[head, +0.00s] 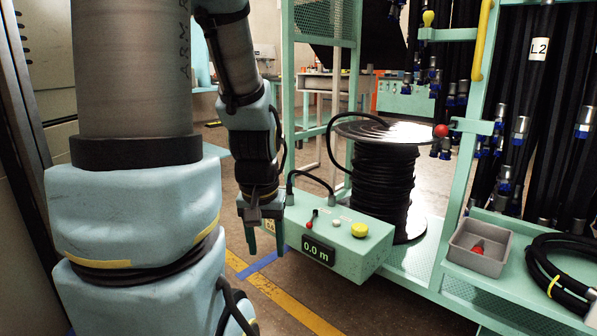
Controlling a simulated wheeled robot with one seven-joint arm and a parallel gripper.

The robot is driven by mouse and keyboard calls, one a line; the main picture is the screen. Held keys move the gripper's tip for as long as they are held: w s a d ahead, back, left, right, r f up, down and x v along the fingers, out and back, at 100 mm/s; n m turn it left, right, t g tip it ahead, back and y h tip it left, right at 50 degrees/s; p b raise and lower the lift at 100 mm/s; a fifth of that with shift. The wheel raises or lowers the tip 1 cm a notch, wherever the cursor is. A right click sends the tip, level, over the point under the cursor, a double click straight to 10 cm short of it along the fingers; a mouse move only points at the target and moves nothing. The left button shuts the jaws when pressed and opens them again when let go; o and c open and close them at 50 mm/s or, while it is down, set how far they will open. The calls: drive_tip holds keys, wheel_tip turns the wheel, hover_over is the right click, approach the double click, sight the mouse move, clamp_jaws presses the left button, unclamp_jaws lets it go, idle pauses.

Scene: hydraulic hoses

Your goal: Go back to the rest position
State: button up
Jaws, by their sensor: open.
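My gripper (263,238) hangs from my arm near the middle of the head view, pointing down. Its two teal fingers are apart and I see nothing between them. It is just left of the teal control box (335,240), whose display reads 0.0 m. From this view I cannot tell whether the gripper touches the box. My arm fills much of the left side and hides what is behind it.
A hose reel (383,185) stands behind the control box. On the right, a teal shelf holds a grey tray (477,247) with a red-tipped part and a coiled black hose (560,265). Hoses (560,110) hang above. Floor with yellow tape (290,305) shows below.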

wheel_tip(320, 180, up, 27)
drive_tip(key=p, duration=2.7)
drive_tip(key=shift+s+a, duration=0.15)
drive_tip(key=shift+s, duration=0.2)
drive_tip(key=shift+r, duration=0.1)
